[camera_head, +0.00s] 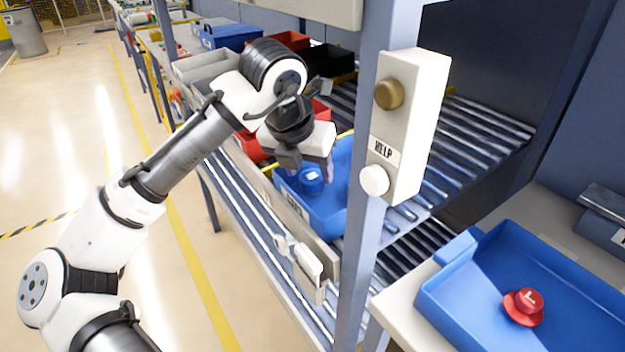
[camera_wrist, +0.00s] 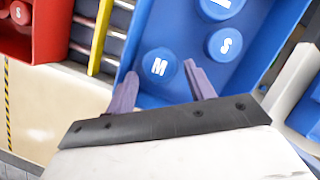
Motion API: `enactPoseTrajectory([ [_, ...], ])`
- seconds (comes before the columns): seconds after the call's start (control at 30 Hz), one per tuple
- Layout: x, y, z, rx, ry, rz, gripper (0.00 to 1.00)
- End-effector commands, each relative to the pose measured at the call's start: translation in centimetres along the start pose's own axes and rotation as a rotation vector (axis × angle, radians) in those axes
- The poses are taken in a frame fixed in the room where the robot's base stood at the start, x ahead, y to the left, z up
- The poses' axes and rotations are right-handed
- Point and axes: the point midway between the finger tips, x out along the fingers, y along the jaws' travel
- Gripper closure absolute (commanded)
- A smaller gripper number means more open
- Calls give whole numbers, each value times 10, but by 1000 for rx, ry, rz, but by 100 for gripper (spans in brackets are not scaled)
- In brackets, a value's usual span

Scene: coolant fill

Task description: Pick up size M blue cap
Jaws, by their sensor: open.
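The blue cap marked M (camera_wrist: 159,66) lies in a blue bin (camera_wrist: 262,70) in the wrist view. My gripper (camera_wrist: 161,70) is open and empty, and its two purple fingers lie on either side of the M cap in the picture. I cannot tell how far above the cap they are. Two other blue caps lie in the same bin: one marked S (camera_wrist: 225,44) and one at the top edge (camera_wrist: 215,8), cut off. In the head view my gripper (camera_head: 308,172) hangs over the blue bin (camera_head: 325,215), with a blue cap (camera_head: 312,181) visible there, its letter unreadable.
A red bin (camera_wrist: 45,40) with red caps marked S stands at the left, past a yellow bar (camera_wrist: 99,38). In the head view, a post with a HELP box (camera_head: 408,125) stands right of my gripper. A blue tray (camera_head: 480,270) holds a red L cap (camera_head: 524,306).

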Motion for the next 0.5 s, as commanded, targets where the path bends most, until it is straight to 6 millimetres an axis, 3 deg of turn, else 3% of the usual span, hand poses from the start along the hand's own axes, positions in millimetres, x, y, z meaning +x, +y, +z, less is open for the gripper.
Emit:
enactPoseTrajectory([
  [0.13, 17, 0, 0, 0, 0, 2, 46],
  [0.4, 20, 0, 0, 0, -2, 1, 46],
  [0.5, 20, 0, 0, 0, -2, 1, 59],
])
